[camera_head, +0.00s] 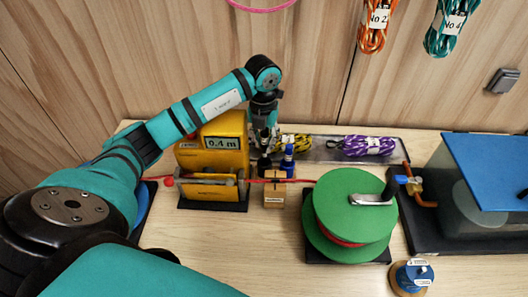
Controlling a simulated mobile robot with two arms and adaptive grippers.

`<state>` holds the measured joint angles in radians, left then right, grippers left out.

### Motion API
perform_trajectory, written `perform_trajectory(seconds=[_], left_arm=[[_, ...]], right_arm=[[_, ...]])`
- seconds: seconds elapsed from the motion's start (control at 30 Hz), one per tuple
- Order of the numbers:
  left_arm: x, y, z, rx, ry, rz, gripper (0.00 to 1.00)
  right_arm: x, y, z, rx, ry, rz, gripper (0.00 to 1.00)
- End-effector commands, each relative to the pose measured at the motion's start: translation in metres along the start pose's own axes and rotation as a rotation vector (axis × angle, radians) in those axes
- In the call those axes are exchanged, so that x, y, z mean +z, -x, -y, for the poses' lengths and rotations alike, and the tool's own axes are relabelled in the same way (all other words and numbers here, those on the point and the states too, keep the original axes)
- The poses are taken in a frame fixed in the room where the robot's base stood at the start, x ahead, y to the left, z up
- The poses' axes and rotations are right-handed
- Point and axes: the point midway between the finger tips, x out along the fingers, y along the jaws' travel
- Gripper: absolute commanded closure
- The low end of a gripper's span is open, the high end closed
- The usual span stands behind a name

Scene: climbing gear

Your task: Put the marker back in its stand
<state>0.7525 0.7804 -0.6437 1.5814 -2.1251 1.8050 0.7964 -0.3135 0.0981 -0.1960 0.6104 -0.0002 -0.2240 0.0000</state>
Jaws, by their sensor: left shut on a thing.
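My left gripper (264,143) points down just right of the yellow metering box, above the small wooden stand. It is shut on a slim dark marker (264,164), which looks roughly upright; its lower end is hard to make out against the stand. The small wooden stand (274,193) bears a white label and sits between the yellow box and the green reel. A blue marker (288,156) stands upright at the stand's right side, beside my gripper. My right gripper is not in view.
The yellow box (212,142) reads 0.4 m. A red rope (300,180) runs across the stand toward the green reel (350,207). Yellow and purple rope bundles (367,146) lie on a tray behind. A blue-lidded tank (490,165) and a blue spool (411,275) are at right.

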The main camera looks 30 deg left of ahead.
Motion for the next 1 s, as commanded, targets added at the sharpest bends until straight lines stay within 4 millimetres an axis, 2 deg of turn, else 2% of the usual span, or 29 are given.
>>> perform_trajectory(seconds=[0.1, 0.3, 0.4, 0.6, 0.93, 0.97, 1.0], left_arm=[[-0.001, -0.018, 0.000, 0.000, -0.001, -0.002, 1.00], [0.000, -0.032, 0.000, -0.001, 0.001, 0.000, 1.00], [-0.001, -0.044, 0.000, 0.000, 0.001, -0.002, 1.00], [0.000, -0.066, 0.000, -0.001, 0.001, 0.001, 1.00], [0.000, -0.071, -0.001, 0.000, 0.001, 0.002, 1.00], [0.000, -0.069, -0.001, -0.001, 0.001, 0.002, 0.77], [0.000, -0.069, -0.001, -0.001, 0.001, 0.002, 0.72]], right_arm=[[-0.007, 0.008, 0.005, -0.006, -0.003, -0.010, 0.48], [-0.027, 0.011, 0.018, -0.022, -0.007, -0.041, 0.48], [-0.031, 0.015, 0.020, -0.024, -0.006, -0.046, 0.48], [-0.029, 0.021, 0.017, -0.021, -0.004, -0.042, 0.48], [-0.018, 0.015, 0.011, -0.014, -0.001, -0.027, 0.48], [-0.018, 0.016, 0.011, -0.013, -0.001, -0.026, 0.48], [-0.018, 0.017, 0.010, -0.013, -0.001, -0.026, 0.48]])
